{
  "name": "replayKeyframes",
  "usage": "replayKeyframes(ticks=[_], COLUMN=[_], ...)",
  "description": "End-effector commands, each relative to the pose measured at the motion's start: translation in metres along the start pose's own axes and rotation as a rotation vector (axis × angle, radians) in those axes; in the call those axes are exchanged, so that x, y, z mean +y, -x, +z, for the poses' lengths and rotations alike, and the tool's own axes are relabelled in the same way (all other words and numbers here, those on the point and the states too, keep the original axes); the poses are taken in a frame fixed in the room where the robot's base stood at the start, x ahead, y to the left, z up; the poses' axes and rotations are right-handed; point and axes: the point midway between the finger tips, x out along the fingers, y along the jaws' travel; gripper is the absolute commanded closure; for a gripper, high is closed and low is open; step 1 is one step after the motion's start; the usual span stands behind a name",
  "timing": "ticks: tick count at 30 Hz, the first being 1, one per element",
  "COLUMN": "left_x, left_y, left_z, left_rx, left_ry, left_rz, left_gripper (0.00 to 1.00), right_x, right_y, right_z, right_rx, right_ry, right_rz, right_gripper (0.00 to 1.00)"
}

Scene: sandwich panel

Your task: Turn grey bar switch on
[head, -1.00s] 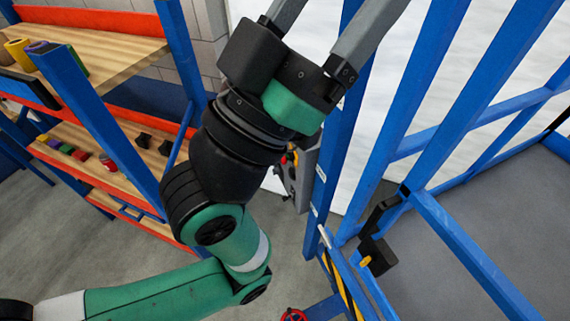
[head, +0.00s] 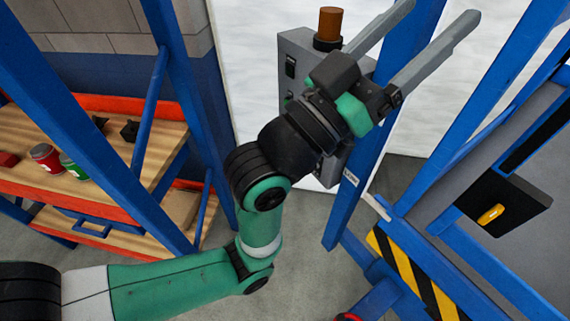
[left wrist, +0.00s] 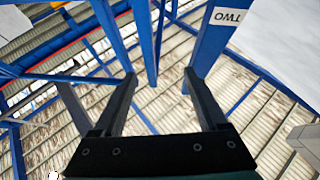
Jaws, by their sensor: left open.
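A grey control panel box (head: 296,48) stands beside a blue post in the head view, with an orange-brown cylinder (head: 329,24) on top. Small dark switches (head: 290,66) show on its left part. My left arm hides much of its front, and I cannot make out which control is the grey bar switch. My left gripper (head: 440,12) is open and empty in front of the panel, its fingers pointing up and to the right. In the left wrist view the open fingers (left wrist: 160,76) point toward the roof, with nothing between them. My right gripper is not in view.
Blue posts (head: 357,205) and rails stand close to the gripper. A shelf (head: 165,145) with cans is at left. A black box with a yellow handle (head: 491,214) is at right.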

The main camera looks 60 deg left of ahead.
Motion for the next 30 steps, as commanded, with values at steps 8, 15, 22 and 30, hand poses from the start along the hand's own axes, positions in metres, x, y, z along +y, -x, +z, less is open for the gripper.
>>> replayKeyframes(ticks=[8, 15, 22, 30], left_x=[-0.152, -0.318, -0.366, -0.374], left_y=[0.114, 0.262, 0.336, 0.327], left_z=[0.261, 0.370, 0.393, 0.402], left_rx=[-0.257, -0.198, -0.054, -0.052], left_ry=[0.399, 1.026, 1.274, 1.280], left_rz=[-0.212, -0.638, -0.814, -0.813], left_gripper=[0.25, 0.25, 0.25, 0.25], right_x=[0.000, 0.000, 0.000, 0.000], right_y=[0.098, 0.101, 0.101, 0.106], right_z=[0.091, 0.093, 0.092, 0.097], right_rx=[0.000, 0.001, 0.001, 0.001], right_ry=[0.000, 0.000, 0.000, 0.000], right_rz=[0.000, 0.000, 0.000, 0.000], right_gripper=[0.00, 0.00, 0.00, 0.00])
